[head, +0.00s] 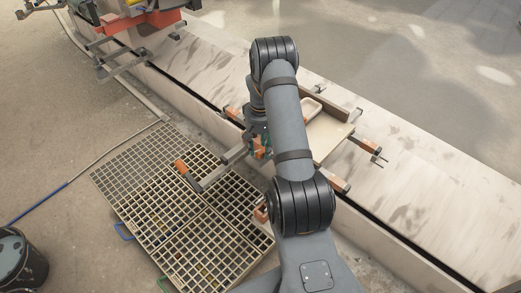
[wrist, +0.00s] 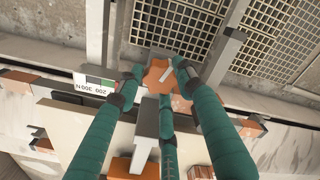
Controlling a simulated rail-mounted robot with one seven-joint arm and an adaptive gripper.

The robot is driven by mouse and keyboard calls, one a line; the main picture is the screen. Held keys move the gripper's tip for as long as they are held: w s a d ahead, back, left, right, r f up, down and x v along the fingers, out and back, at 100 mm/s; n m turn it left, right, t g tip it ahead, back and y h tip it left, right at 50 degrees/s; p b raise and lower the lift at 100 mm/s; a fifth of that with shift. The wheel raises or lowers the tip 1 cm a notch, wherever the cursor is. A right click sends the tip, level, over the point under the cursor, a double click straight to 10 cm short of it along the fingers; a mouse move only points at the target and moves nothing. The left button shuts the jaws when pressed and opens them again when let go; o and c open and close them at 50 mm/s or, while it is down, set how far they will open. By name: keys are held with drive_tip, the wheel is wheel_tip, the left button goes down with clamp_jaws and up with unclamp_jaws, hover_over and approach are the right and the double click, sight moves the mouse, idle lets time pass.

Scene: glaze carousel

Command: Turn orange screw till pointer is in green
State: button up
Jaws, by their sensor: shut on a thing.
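The orange screw (wrist: 160,74) shows at the top middle of the wrist view, a faceted knob with a pale bar across it. My gripper (wrist: 158,84) has teal fingers, shut around the knob, with a fingertip on its left and another on its right. I cannot make out the pointer; the fingers cover part of the plate's right end. In the head view my arm hides most of the gripper and the screw.
Floor gratings (head: 180,205) lie left of the rail. An orange-handled bar (head: 184,169) reaches out over them. A pale board (head: 328,138) with a small tray (head: 312,108) sits right of my arm. Orange-ended clamps (head: 366,146) stick out on the right. A dark bucket (head: 20,262) stands lower left.

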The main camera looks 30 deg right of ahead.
sight(261, 150)
drive_tip(key=shift+s+f+m, duration=0.15)
drive_tip(key=shift+s+m, duration=0.2)
drive_tip(key=shift+m, duration=0.25)
drive_tip(key=shift+a, duration=0.1)
drive_tip(key=o, duration=1.1)
drive_tip(key=shift+w, duration=0.15)
drive_tip(key=shift+o, duration=0.2)
wheel_tip(261, 150, up, 12)
